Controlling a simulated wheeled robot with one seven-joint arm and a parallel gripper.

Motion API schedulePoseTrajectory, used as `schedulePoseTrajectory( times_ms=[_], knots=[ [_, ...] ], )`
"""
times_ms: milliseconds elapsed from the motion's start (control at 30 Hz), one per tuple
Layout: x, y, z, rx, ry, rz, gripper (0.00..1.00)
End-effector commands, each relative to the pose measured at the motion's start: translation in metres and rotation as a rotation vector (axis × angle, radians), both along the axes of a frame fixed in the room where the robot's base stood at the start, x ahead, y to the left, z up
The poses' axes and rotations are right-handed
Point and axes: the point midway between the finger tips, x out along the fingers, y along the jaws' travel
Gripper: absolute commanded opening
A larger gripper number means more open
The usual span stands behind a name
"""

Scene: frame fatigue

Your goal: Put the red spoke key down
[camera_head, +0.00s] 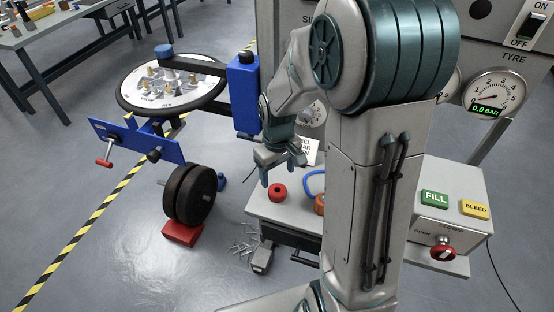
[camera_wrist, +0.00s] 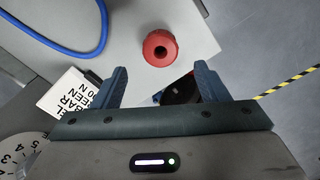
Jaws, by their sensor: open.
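The red spoke key (camera_head: 277,191) is a small round red piece with a dark centre hole. It rests on the light grey top (camera_head: 262,207) of a small bench, near its left edge. It also shows in the wrist view (camera_wrist: 160,48), ahead of the fingertips and roughly between their lines. My gripper (camera_head: 279,163) is above the bench top, close to the spoke key and apart from it. In the wrist view my gripper (camera_wrist: 160,85) has its two blue fingers spread wide with nothing between them.
A blue hose (camera_wrist: 85,50) and an orange-brown piece (camera_head: 320,204) lie on the bench beside the key. A white printed card (camera_head: 307,151) stands behind.

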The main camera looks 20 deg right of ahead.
Motion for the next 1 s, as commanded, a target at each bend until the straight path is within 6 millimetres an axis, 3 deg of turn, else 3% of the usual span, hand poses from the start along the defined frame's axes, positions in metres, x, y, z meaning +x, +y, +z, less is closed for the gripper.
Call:
schedulePoseTrajectory(
  times_ms=[200,467,567,800,1000],
  knots=[
    [0.000,0.000,0.036,-0.001,-0.004,0.001,0.67],
    [-0.006,0.000,0.059,-0.004,-0.013,-0.012,0.67],
    [-0.020,0.001,0.074,-0.010,-0.044,-0.045,0.67],
    [-0.078,0.000,0.113,-0.009,-0.158,-0.183,0.67],
    [-0.121,0.001,0.128,0.022,-0.238,-0.283,0.67]
  ],
)
